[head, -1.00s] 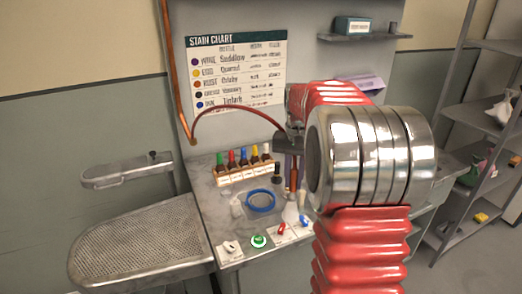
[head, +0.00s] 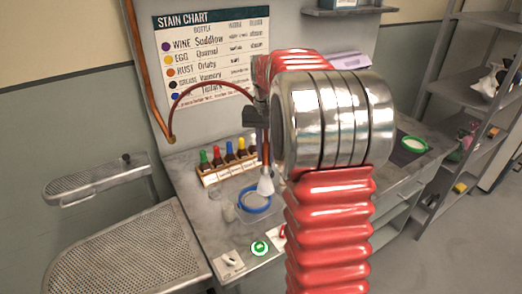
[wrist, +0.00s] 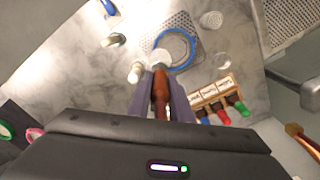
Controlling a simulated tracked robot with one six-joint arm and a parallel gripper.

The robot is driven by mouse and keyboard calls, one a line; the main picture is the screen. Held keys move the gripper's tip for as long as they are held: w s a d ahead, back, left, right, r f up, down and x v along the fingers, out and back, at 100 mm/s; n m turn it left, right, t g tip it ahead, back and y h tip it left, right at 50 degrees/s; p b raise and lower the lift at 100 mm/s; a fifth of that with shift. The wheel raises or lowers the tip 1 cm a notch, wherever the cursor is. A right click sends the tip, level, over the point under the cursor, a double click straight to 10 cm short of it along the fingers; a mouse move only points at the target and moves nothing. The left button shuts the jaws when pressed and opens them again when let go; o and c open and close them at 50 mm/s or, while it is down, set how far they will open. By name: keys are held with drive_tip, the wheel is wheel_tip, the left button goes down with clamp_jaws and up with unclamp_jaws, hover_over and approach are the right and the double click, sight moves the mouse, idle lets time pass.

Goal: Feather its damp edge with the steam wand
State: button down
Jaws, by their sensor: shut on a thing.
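My gripper (head: 262,120) is shut on the brown handle of the steam wand (head: 264,153), which hangs nearly upright. Its white flared nozzle (head: 266,184) overlaps the far right rim of the blue hoop (head: 256,200) on the bench. In the wrist view, the fingers (wrist: 161,95) flank the wand's handle (wrist: 160,88), and the nozzle (wrist: 160,58) covers part of the blue hoop (wrist: 190,46). I cannot tell whether the nozzle touches anything. A red hose arcs from the copper pipe to the wand. No damp edge can be made out inside the hoop.
A rack of colored-capped bottles (head: 228,171) stands behind the hoop. A clear cup (wrist: 222,60) is close to it. A perforated pressing board (head: 125,255) lies left. A green hoop (head: 413,145) is at right.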

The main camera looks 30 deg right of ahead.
sight(265, 164)
drive_tip(key=shift+a, duration=0.1)
drive_tip(key=shift+f, duration=2.95)
drive_tip(key=shift+w+a, duration=0.15)
drive_tip(key=shift+w, duration=0.45)
drive_tip(key=shift+w+a, duration=0.15)
drive_tip(key=shift+w, duration=0.45)
drive_tip(key=shift+a, duration=0.1)
drive_tip(key=shift+w+a, duration=0.8)
drive_tip(key=shift+a, duration=0.1)
